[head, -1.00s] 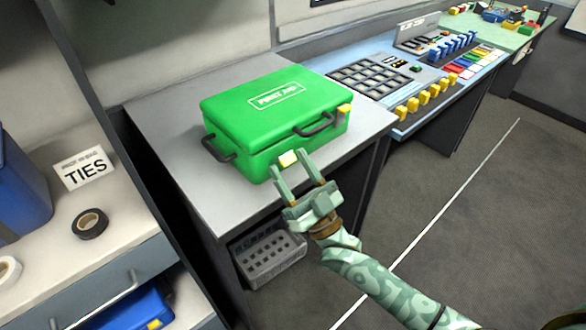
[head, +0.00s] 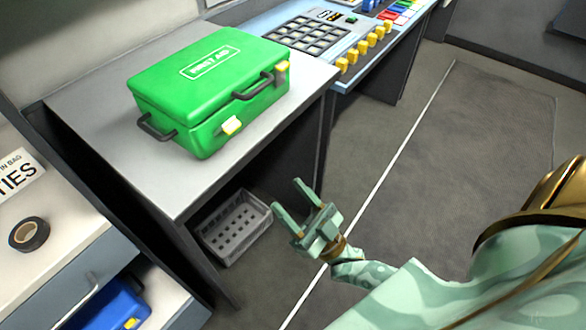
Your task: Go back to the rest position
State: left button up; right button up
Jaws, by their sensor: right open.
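My right gripper (head: 297,200) is open and empty, with its two fingers spread. It hangs over the grey floor in front of the desk, lower right of the first aid box and apart from it. The green first aid box (head: 180,107) sits closed on the grey desk (head: 90,110), with dark handles and yellow latches. My left gripper is not in view.
A grey perforated crate (head: 233,228) stands under the desk, close to my right gripper. The console (head: 345,42) with yellow knobs adjoins the desk. A shelf at left holds a black tape roll (head: 29,234) and a blue case (head: 110,305). Floor at right is free.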

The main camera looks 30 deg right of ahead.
dwell(0.5)
notch_tip(320, 180, down, 14)
jog(key=w+f+n+g+h, duration=0.1)
jog(key=w+n+g+h, duration=0.1)
jog(key=g, duration=0.5)
jog(key=s+d+f+g+h+p, duration=0.1)
jog(key=s+d+f+g+h, duration=0.15)
jog(key=f, duration=0.45)
jog(key=s+d+f+g+h, duration=0.1)
jog(key=s+f+g, duration=0.25)
jog(key=f, duration=0.25)
jog(key=s+d+f+m+g+h+p, duration=0.1)
jog(key=s+d+f+g+h, duration=0.1)
jog(key=s+f+g, duration=0.5)
jog(key=s+d+f+m+h+p, duration=0.15)
jog(key=s+f, duration=0.35)
jog(key=s, duration=0.7)
pick_arm(q)
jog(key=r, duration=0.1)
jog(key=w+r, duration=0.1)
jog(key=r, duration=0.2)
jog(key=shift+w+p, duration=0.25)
jog(key=shift+p, duration=0.1)
pick_arm(e)
jog(key=s+a+f+g, duration=0.1)
jog(key=s+g, duration=0.3)
jog(key=s, duration=1.2)
jog(key=shift+s+a+f+g, duration=0.2)
jog(key=shift+s+a+g, duration=0.1)
jog(key=shift+a, duration=0.25)
